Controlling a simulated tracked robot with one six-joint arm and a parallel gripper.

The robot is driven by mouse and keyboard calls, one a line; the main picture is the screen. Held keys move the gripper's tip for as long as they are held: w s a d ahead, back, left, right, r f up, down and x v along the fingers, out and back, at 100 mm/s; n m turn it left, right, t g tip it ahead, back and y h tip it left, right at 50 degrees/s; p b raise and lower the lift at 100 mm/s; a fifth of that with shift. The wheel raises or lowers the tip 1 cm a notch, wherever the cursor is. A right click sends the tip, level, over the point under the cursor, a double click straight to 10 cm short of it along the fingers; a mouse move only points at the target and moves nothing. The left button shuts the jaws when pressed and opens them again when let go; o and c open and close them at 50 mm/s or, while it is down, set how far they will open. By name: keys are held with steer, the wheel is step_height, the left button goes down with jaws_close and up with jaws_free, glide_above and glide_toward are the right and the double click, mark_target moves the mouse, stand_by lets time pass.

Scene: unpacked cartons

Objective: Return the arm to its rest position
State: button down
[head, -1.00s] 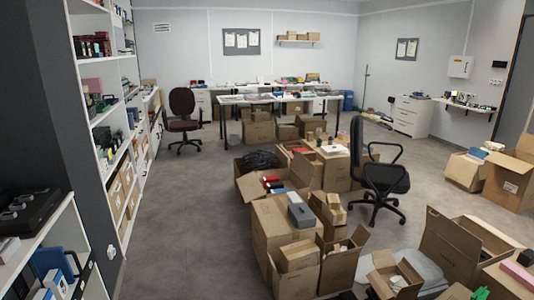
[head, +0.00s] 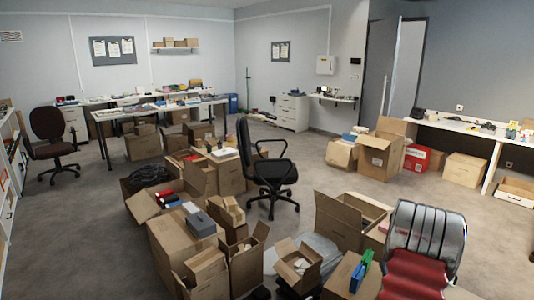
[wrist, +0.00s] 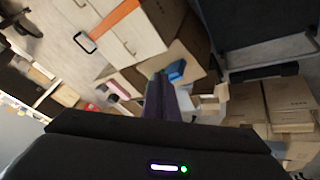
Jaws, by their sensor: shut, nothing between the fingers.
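My gripper (wrist: 163,97) shows in the wrist view as narrow dark fingers rising from the wide black body at the bottom. The fingers are together and hold nothing. Behind them is a tilted view of open cartons, with a small blue item (wrist: 176,70) close to the fingertips in the picture. I cannot tell the distance to it. My arm and gripper cannot be made out in the head view.
Open cartons (head: 173,255) crowd the middle foreground. A black office chair (head: 266,165) stands behind them. A silver ribbed and red object (head: 428,232), hard to identify, is at the lower right. Bare floor (head: 75,235) lies at the left, with a dark chair (head: 50,140) beyond.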

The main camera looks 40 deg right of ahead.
steer(key=w+a+r+y, duration=0.1)
steer(key=w+a+r, duration=0.3)
steer(key=a, duration=0.7)
steer(key=w+a+r+y, duration=0.2)
steer(key=a+r, duration=0.3)
steer(key=a, duration=0.5)
steer(key=w+a+r+y, duration=0.15)
steer(key=a+r, duration=0.35)
steer(key=a, duration=0.6)
steer(key=s+a+r+n+t, duration=0.1)
steer(key=a+r, duration=0.3)
steer(key=a, duration=0.8)
steer(key=s+a+r+n, duration=0.3)
steer(key=s+a+r, duration=0.1)
steer(key=a, duration=0.8)
steer(key=s+a+r+n+t, duration=0.1)
steer(key=a+r, duration=0.4)
steer(key=a, duration=0.7)
steer(key=shift+s+r+n+t+y, duration=0.3)
steer(key=shift+s+n+y, duration=0.15)
steer(key=shift+s+n, duration=0.6)
steer(key=shift+s, duration=0.15)
